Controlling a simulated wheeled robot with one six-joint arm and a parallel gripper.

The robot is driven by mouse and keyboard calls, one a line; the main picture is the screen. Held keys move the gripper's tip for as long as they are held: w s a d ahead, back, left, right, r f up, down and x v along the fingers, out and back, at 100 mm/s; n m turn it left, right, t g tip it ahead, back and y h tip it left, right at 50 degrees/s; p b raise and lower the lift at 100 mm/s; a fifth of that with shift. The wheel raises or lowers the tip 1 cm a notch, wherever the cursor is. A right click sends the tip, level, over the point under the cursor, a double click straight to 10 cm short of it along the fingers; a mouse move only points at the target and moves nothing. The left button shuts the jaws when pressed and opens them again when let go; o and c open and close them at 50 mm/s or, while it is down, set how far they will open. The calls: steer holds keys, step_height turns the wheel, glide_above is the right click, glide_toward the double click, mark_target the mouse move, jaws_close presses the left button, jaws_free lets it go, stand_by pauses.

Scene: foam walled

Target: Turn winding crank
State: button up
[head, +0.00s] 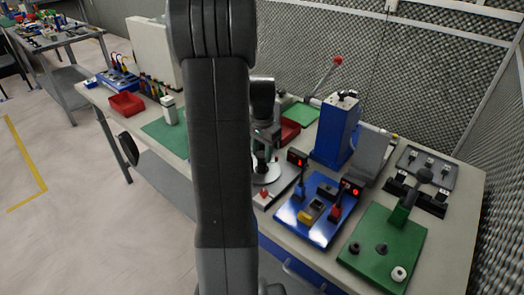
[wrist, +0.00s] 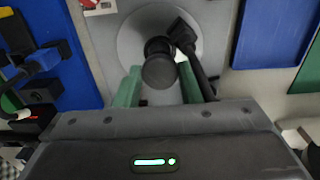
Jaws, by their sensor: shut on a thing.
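The winding crank is a pale grey disc (wrist: 130,40) with a black knob (wrist: 159,68) and a black arm, seen from above in the wrist view. My gripper (wrist: 160,78) has its green fingers on either side of the black knob, shut on it. In the head view the pale disc (head: 268,174) shows low on its grey base, just right of my arm. My gripper's dark wrist (head: 263,100) is above it. My arm hides the left part of the crank, and the fingertips are hard to make out there.
A blue panel (head: 318,211) with small devices and red displays stands right of the crank.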

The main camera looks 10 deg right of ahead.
steer(key=shift+w+r+n, duration=0.1)
steer(key=shift+n, duration=18.8)
steer(key=shift+n, duration=0.5)
